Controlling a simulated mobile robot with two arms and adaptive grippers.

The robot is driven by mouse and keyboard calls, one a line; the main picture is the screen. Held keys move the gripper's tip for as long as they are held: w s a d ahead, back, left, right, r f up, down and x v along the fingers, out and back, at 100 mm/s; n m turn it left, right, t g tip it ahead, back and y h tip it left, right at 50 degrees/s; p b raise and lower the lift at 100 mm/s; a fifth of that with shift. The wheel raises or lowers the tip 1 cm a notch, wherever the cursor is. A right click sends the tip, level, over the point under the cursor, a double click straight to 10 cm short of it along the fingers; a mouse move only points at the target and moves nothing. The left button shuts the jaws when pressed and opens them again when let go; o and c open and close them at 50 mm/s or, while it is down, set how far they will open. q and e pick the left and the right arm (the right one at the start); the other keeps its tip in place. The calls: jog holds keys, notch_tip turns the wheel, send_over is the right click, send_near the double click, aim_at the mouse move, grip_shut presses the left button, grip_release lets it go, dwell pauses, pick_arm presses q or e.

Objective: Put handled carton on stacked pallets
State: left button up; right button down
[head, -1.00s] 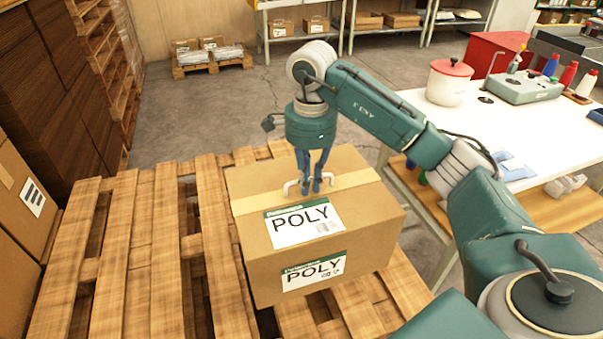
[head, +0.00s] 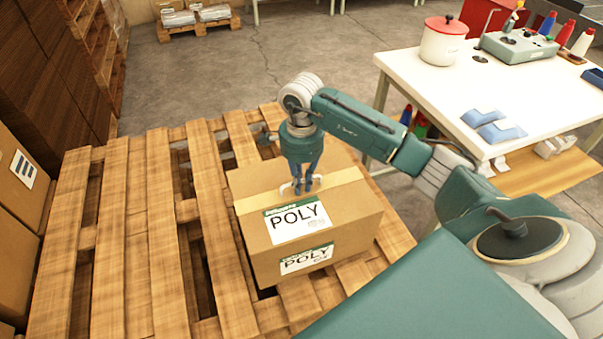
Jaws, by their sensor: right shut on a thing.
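The handled carton (head: 345,215) is a brown box with tape across its top, a white handle and white-green POLY labels. It sits on or just above the right part of the stacked pallets (head: 135,230); I cannot tell whether its base touches the slats. The pallets are wooden with gaps between the slats. My right gripper (head: 302,188) points down at the carton's top and is shut on its handle. The carton looks level. My left gripper is not in view.
A white table (head: 420,75) with a lidded pot (head: 447,42), a grey device (head: 520,45) and blue-white packets (head: 493,125) stands to the right. Brown cartons (head: 22,230) stand at the left edge. The left part of the pallets is bare.

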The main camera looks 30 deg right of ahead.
jog(key=shift+w+f, duration=0.15)
jog(key=shift+f, duration=0.4)
jog(key=c, duration=2.2)
grip_release()
jog(key=shift+f, duration=0.25)
jog(key=o, duration=0.4)
jog(key=shift+o, duration=0.2)
jog(key=shift+s, duration=0.2)
notch_tip(320, 180, up, 12)
jog(key=p, duration=0.7)
jog(key=shift+r, duration=0.2)
